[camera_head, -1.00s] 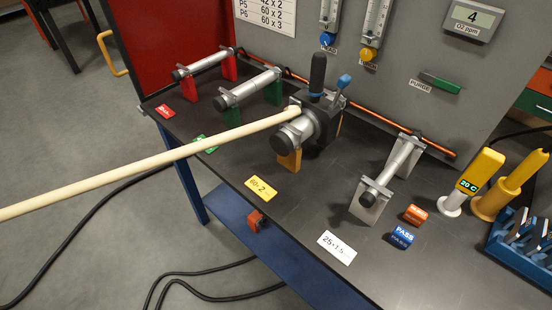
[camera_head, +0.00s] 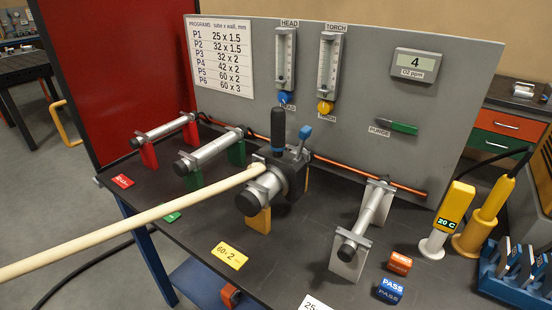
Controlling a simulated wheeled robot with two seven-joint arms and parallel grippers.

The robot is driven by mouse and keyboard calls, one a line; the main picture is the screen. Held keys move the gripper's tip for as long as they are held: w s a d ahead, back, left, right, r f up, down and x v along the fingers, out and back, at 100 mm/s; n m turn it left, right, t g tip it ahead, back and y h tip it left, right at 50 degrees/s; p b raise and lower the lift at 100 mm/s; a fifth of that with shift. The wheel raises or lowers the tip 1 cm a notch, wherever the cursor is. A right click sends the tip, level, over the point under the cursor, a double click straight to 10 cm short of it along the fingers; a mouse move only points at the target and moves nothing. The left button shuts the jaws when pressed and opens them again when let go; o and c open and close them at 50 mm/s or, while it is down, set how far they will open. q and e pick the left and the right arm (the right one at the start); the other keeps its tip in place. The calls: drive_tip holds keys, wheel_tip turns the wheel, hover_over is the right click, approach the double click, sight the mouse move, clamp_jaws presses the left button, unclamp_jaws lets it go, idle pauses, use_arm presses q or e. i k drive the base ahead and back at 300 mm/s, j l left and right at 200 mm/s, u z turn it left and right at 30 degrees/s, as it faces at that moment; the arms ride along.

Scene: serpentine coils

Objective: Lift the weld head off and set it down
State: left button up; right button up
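The weld head (camera_head: 292,172) is a dark block with a black upright handle (camera_head: 278,130) and a blue lever (camera_head: 304,133). It sits around the silver tube (camera_head: 258,192) on the yellow stand (camera_head: 259,220), in the middle of the bench. A long cream-coloured rod or hose (camera_head: 130,224) runs in from the left edge and ends at the tube beside the weld head. Neither of my grippers shows in the head view.
Tubes on red (camera_head: 148,155) and green (camera_head: 194,180) stands are at the left, one on a grey stand (camera_head: 346,263) at the right. A gauge panel (camera_head: 370,120) stands behind. Orange and blue blocks (camera_head: 389,291), yellow handheld tools (camera_head: 447,222) and a blue rack (camera_head: 497,282) are at the right.

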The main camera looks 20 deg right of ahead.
sight(274, 156)
drive_tip(key=i+j+z, duration=0.4)
drive_tip(key=j, duration=0.3)
drive_tip(key=i+j+z, duration=0.2)
drive_tip(key=j, duration=0.2)
